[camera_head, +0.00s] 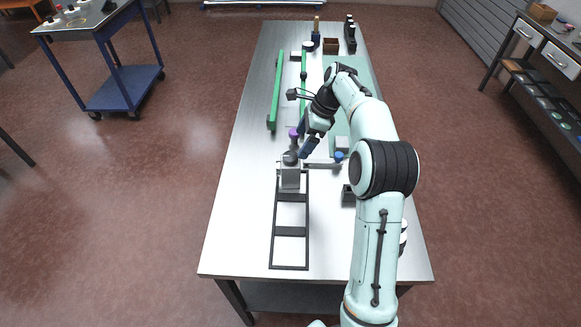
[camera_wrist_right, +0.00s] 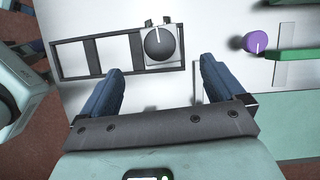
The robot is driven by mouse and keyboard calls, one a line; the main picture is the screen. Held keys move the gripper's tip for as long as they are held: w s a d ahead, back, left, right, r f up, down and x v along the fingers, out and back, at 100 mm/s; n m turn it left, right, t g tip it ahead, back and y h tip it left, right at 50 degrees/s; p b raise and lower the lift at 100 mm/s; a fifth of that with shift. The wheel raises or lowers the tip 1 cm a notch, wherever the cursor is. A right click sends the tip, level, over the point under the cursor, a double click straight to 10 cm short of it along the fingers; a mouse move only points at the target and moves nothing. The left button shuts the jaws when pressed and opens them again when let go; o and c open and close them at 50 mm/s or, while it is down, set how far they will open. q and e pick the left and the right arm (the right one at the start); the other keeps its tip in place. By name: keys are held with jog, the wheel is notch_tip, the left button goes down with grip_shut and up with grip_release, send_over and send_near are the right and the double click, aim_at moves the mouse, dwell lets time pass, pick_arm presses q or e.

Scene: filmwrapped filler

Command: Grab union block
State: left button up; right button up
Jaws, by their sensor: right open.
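No label in view says which piece is the union block. A light grey block (camera_head: 290,180) with a dark round knob on top sits at the far end of a black ladder-like frame (camera_head: 273,240). In the right wrist view the knob (camera_wrist_right: 160,44) shows from above at the frame's (camera_wrist_right: 57,62) right end. My right gripper (camera_head: 306,139) is open above the table, just beyond and to the right of this block. In the right wrist view its fingers (camera_wrist_right: 157,70) are apart with nothing between them. My left gripper is not in view.
A purple knob (camera_head: 294,133) stands near the gripper, by long green rails (camera_head: 276,90). A blue-capped piece (camera_head: 339,156) and a grey block (camera_head: 342,143) lie to the right. The steel table (camera_head: 240,215) is clear at its left front.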

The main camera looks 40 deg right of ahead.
aim_at(293, 157)
jog(key=x, duration=0.5)
jog(key=shift+s+a, duration=0.1)
jog(key=shift+s, duration=0.05)
jog(key=shift+d+x, duration=0.15)
jog(key=shift+x, duration=1.45)
jog(key=shift+d+x, duration=0.15)
jog(key=shift+x, duration=1.45)
jog(key=shift+f, duration=0.1)
jog(key=c, duration=1.5)
jog(key=shift+c, duration=0.7)
jog(key=shift+r, duration=0.2)
